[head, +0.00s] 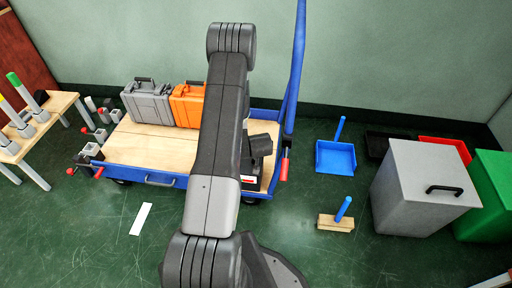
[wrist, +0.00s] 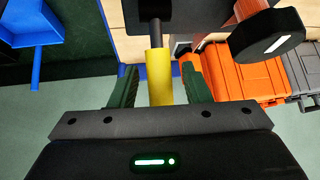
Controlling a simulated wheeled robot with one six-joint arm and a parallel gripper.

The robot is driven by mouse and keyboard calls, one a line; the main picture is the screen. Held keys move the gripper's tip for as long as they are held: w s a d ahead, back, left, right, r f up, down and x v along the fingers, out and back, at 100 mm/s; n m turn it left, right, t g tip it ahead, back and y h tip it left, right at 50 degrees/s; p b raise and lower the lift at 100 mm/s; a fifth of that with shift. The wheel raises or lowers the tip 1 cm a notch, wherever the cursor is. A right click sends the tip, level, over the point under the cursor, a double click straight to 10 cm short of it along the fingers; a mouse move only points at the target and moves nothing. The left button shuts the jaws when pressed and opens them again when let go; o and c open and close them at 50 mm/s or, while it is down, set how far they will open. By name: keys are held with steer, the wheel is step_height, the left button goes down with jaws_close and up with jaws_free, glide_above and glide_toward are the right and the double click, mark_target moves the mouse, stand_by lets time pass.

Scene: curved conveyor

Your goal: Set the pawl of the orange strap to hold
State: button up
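In the wrist view my gripper (wrist: 160,85) has its two green fingers apart, one on each side of a yellow grip (wrist: 158,80) on a dark rod. Gaps show between the fingers and the grip, so they do not appear to touch it. A black rounded part (wrist: 268,35) with a white mark is at the upper right; I cannot tell if it belongs to the strap's ratchet. An orange case (wrist: 240,75) lies beyond the right finger. I cannot make out the orange strap or its pawl. In the head view my arm hides the gripper's fingers.
A blue cart (head: 150,172) with a wooden deck carries a grey case (head: 148,103) and an orange case (head: 187,106). A blue dustpan (head: 335,157), a brush (head: 337,222) and a grey bin (head: 422,195) stand right. A wooden bench (head: 52,104) is left. Floor in front is mostly clear.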

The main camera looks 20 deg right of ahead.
steer(key=p+v, duration=0.3)
steer(key=v, duration=1)
steer(key=shift+s+r, duration=0.25)
steer(key=shift+s, duration=0.05)
steer(key=b+x, duration=0.3)
steer(key=x, duration=1)
steer(key=shift+w+f, duration=0.25)
steer(key=shift+f, duration=0.1)
steer(key=shift+r, duration=0.1)
steer(key=shift+r, duration=0.1)
